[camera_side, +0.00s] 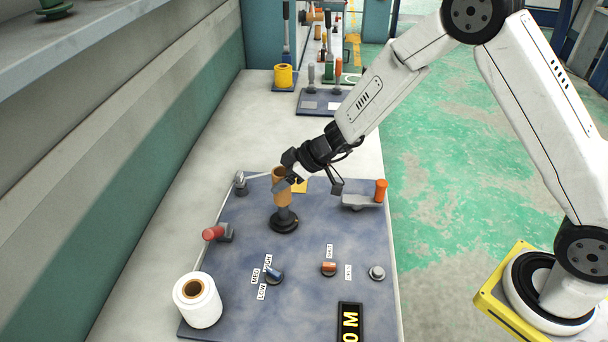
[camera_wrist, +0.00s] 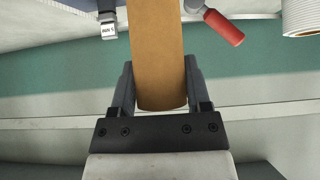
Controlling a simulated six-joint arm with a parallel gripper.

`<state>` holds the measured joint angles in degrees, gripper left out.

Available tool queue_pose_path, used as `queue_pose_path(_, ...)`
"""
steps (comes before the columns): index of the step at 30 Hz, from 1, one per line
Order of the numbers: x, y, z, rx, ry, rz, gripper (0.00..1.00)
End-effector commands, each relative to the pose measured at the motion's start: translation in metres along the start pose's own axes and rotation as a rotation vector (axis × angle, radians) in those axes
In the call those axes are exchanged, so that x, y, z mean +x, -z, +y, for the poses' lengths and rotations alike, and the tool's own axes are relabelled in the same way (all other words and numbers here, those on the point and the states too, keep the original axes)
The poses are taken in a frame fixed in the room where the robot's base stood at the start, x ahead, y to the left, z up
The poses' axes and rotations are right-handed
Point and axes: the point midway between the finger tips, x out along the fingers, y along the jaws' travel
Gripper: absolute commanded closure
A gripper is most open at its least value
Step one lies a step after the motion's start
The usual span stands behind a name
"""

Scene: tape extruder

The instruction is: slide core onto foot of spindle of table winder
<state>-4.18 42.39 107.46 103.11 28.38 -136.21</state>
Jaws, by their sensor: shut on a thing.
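The core is a brown cardboard tube (camera_side: 281,174), upright in the side view. It also fills the top middle of the wrist view (camera_wrist: 158,45). My gripper (camera_side: 293,183) is shut on it, with one finger on each side of it in the wrist view (camera_wrist: 158,88). The dark spindle (camera_side: 284,223) stands on the blue-grey table winder (camera_side: 240,262). The core's lower end is in line with the spindle, above its wide round foot, with dark shaft showing between. The spindle's upper part is hidden; the core appears to be around it.
A white roll (camera_side: 198,306) stands at the winder's front left. A red-handled crank (camera_side: 216,233) is left of the spindle, and an orange-knobbed lever (camera_side: 380,192) is to the right. Knobs (camera_side: 274,275) sit in front. A yellow roll (camera_side: 284,77) stands farther back.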

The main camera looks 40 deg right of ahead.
Motion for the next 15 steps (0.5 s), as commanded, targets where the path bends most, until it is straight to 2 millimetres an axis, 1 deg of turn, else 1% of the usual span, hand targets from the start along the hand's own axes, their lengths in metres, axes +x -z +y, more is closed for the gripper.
queue_pose_path(15, 0.0066, -0.0064, 0.0000, 0.000, 0.000, 0.000, 1.00)
